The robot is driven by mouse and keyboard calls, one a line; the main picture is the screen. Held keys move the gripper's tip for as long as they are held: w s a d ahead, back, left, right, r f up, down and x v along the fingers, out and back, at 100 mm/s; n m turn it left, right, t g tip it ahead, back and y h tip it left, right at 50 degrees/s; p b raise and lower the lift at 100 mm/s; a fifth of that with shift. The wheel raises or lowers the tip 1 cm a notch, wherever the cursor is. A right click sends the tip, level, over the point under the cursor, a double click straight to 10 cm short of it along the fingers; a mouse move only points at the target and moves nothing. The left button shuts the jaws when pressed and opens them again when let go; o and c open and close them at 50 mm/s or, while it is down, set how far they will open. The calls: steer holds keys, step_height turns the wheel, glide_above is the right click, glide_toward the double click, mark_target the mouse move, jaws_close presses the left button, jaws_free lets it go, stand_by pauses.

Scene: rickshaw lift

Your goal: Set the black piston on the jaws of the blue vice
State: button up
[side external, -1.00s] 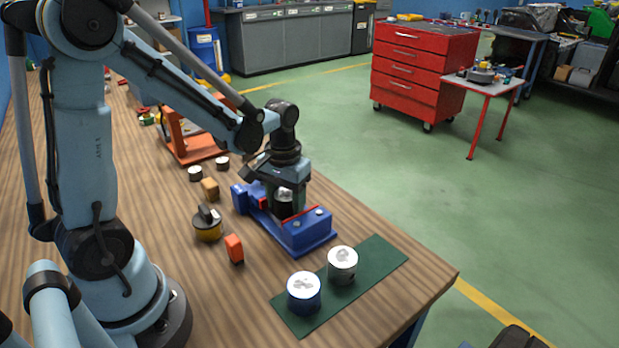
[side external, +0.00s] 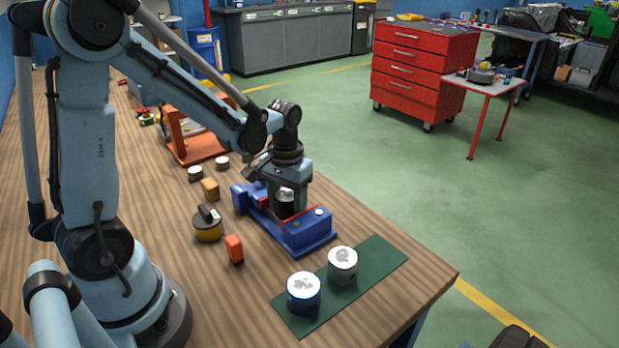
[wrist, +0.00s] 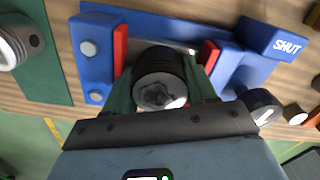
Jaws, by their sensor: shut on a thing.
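The black piston (side external: 286,209) is upright between the fingers of my gripper (side external: 287,200), which is shut on it. In the wrist view the piston (wrist: 160,80) shows its dark side and grey worn crown, with a gripper finger (wrist: 122,95) on each side. The blue vice (side external: 306,232) is on the bench directly below. Its two red jaws (wrist: 120,48) stand apart, and the piston is between or just above them. I cannot tell whether its underside touches the vice.
A blue piston (side external: 304,290) and a silver piston (side external: 342,263) stand on a green mat (side external: 378,257) at the front right. An orange block (side external: 234,248), a yellow-black item (side external: 207,226) and a tan block (side external: 210,189) are left of the vice. An orange stand (side external: 190,150) is behind.

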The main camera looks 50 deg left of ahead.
steer(key=shift+w+d, duration=0.3)
steer(key=shift+w, duration=0.05)
steer(key=o, duration=1.2)
steer(key=shift+c, duration=0.5)
steer(key=shift+s+r, duration=0.1)
steer(key=shift+r, duration=1.1)
steer(key=shift+o, duration=0.9)
steer(key=shift+r, duration=0.25)
steer(key=shift+a+r, duration=0.15)
steer(key=shift+r, duration=1.9)
